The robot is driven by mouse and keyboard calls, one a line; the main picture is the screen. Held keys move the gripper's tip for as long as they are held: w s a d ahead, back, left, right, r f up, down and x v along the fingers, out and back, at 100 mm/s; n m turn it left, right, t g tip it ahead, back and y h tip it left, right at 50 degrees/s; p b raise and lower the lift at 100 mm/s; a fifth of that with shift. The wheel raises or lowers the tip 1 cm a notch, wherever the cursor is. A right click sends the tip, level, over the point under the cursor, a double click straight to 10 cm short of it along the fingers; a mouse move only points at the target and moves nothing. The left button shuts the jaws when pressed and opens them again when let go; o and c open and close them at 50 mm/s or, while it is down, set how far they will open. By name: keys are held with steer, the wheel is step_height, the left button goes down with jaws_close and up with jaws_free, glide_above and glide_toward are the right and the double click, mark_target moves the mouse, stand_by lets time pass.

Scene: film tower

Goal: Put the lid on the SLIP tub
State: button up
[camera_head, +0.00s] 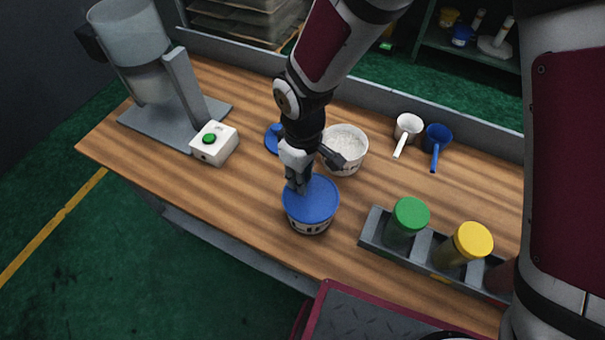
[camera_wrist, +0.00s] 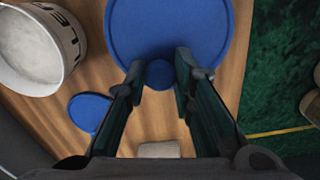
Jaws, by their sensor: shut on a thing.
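My gripper (camera_head: 297,184) is shut on the small round knob (camera_wrist: 160,74) of a blue lid (camera_head: 313,199); the lid fills the top of the wrist view (camera_wrist: 175,30). A white tub (camera_head: 309,227) with dark lettering stands directly under this lid near the front of the table. I cannot tell whether the lid rests on its rim or is slightly above it. A second white tub (camera_head: 348,142), open and full of pale powder, stands behind it and also shows in the wrist view (camera_wrist: 38,45). I cannot read either label.
Another blue lid (camera_head: 272,139) lies on the wooden table (camera_head: 260,185), partly behind my arm. A white box with a green button (camera_head: 214,143) and a grey machine (camera_head: 182,95) stand left. White (camera_head: 408,126) and blue (camera_head: 437,138) scoops lie behind. A rack (camera_head: 371,231) holds jars at right.

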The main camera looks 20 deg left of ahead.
stand_by(0.3)
steer(key=o, duration=1.4)
steer(key=shift+r+p, duration=1.65)
steer(key=shift+r, duration=1.85)
jaws_close()
steer(key=shift+f+b, duration=1.35)
steer(key=shift+f, duration=1.9)
steer(key=shift+r, duration=0.1)
